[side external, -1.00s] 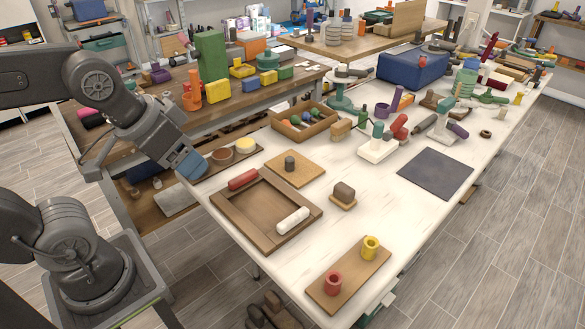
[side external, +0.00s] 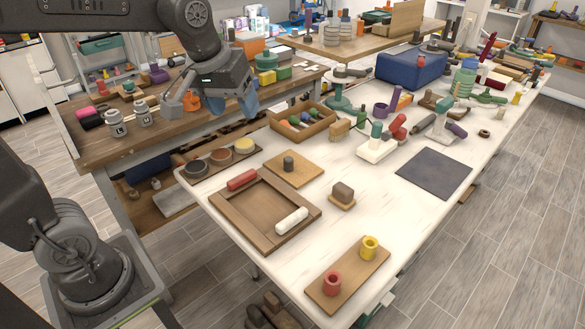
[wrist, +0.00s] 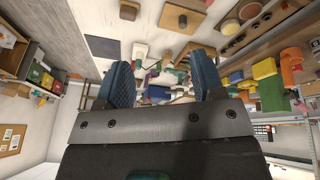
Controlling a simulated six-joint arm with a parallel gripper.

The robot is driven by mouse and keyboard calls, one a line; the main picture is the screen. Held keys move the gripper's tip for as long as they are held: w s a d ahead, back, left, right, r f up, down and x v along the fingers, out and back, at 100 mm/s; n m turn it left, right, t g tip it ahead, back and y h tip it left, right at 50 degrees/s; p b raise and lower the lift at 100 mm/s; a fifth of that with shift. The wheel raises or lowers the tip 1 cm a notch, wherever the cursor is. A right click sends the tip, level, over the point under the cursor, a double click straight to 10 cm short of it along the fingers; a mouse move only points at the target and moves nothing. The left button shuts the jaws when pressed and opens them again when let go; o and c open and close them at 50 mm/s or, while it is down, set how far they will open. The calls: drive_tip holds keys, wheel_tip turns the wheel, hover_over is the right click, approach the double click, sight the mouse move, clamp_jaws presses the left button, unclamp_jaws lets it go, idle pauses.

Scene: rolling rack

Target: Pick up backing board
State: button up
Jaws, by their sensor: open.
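My gripper (side external: 245,106) hangs in the air in the side external view, near the gap between the wooden bench and the white table. Its two blue fingers are spread wide with nothing between them; they also show in the wrist view (wrist: 161,80). No single thing is plainly the backing board. Flat candidates on the white table are a dark grey square sheet (side external: 434,172), a small wooden board (side external: 306,175) with a dark knob, and a framed brown panel (side external: 262,203). A dark rectangle, likely the grey sheet (wrist: 103,47), shows in the wrist view. My gripper is apart from all of them.
A red roller (side external: 242,180) and a white roller (side external: 292,221) lie on the framed panel. A wooden strip (side external: 352,276) holds red and yellow cups. A wooden box (side external: 304,137) of coloured pieces and a tool stand (side external: 378,147) are nearby.

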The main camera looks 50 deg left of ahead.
drive_tip(key=w+a+f+n+g, duration=0.1)
drive_tip(key=w+a+n, duration=0.1)
drive_tip(key=w, duration=0.3)
drive_tip(key=w+a+f+n, duration=0.2)
drive_tip(key=w, duration=0.4)
drive_tip(key=n+g, duration=0.3)
drive_tip(key=n, duration=0.6)
hover_over(288, 158)
wheel_tip(288, 158, down, 16)
drive_tip(key=f, duration=0.1)
wheel_tip(288, 158, down, 8)
drive_tip(key=shift+d+f, duration=0.1)
drive_tip(key=shift+f, duration=2.8)
drive_tip(key=shift+c, duration=0.3)
clamp_jaws()
